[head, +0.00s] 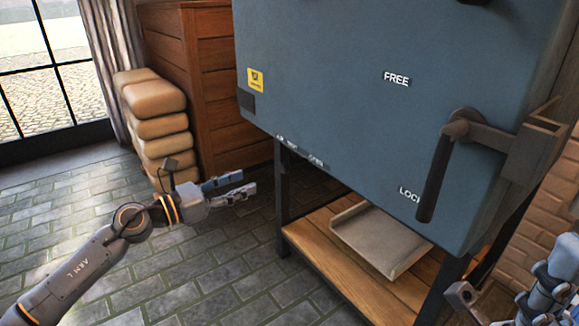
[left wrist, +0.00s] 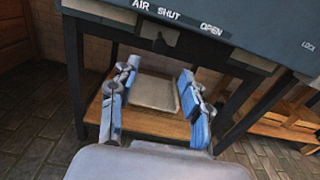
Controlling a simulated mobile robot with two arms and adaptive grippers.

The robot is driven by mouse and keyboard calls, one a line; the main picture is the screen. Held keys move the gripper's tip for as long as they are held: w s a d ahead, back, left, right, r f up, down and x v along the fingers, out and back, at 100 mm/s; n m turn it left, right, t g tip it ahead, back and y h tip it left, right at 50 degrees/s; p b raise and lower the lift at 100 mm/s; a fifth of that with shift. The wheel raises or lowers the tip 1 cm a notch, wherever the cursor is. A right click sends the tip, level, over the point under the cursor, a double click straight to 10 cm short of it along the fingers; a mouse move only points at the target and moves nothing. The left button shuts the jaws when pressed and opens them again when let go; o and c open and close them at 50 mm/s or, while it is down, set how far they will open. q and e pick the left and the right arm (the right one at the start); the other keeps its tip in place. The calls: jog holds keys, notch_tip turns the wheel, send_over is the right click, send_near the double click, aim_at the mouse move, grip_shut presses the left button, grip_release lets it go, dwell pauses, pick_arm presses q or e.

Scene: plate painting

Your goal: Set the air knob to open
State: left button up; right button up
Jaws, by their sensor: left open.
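A blue-grey kiln (head: 340,100) stands on a dark frame. White AIR, SHUT and OPEN lettering runs along its lower front edge, and reads clearly in the left wrist view. Below the lettering there, a small brownish-grey piece, seemingly the air knob (left wrist: 160,40), hangs under the kiln. Its exact setting is hard to tell, and I cannot make it out in the head view. My left gripper (head: 240,187) is open and empty, left of the kiln and apart from it. In the left wrist view its blue fingers (left wrist: 158,72) point toward the kiln's underside. My right gripper (head: 548,290) is partly cut off at lower right.
A dark lever handle (head: 432,180) on the kiln's front points down to LOCK, with FREE above. A wooden shelf (head: 310,240) under the kiln bears a grey tray (head: 352,212). Stacked tan sacks (head: 165,130) and a wooden cabinet (head: 210,95) stand behind left. The tiled floor is clear.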

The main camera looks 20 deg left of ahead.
aim_at(281, 168)
pick_arm(q)
jog(key=b+x, duration=0.1)
jog(key=x, duration=1.1)
jog(key=shift+w+d, duration=0.15)
jog(key=shift+d, duration=0.05)
grip_shut()
